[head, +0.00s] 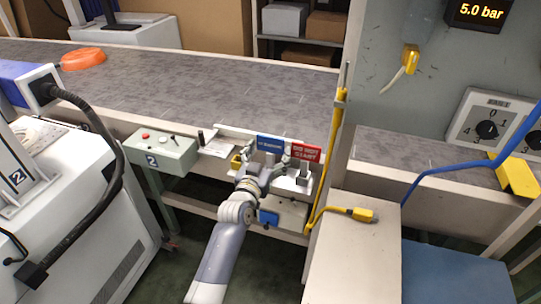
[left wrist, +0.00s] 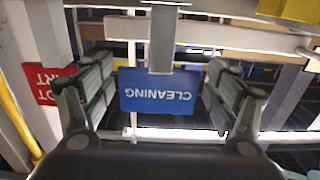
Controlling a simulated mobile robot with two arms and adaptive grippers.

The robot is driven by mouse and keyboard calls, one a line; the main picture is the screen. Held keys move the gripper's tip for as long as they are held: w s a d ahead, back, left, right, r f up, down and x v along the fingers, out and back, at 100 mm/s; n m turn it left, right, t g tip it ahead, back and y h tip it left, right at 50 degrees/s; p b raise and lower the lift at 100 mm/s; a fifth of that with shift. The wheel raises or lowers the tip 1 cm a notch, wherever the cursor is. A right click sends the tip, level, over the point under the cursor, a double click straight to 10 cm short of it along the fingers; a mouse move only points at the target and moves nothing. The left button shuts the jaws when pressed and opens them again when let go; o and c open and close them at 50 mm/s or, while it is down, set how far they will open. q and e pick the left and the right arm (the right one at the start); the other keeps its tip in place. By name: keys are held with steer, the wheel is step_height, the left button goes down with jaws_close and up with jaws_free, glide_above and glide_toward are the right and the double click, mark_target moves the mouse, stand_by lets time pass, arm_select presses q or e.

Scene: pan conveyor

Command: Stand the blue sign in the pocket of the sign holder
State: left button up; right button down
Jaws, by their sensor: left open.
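The blue sign (head: 270,143), lettered in white, shows at the back edge of the bench-front ledge. In the left wrist view the blue sign (left wrist: 157,97) appears upside down and reads CLEANING. My left gripper (head: 267,164) is open, its fingers on either side of the sign with gaps between; this also shows in the left wrist view (left wrist: 158,78). A grey upright (left wrist: 161,40) overlaps one edge of the sign there. A red sign (head: 306,152) stands just to the right. The sign holder's pocket cannot be made out clearly. My right gripper is not in view.
A control box (head: 163,153) with buttons is left of the gripper. A yellow post (head: 335,130) rises close on the right, near the red sign. A grey conveyor belt (head: 200,80) runs behind. A pale cabinet top (head: 352,245) lies at the lower right.

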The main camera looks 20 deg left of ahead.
mark_target(270, 141)
arm_select(q)
steer(key=c, duration=0.9)
steer(key=shift+o, duration=0.2)
steer(key=shift+w+r+p, duration=0.1)
steer(key=shift+r+p, duration=0.35)
steer(key=shift+r, duration=0.05)
steer(key=shift+r+p, duration=1.05)
steer(key=shift+r, duration=0.15)
steer(key=shift+r, duration=0.1)
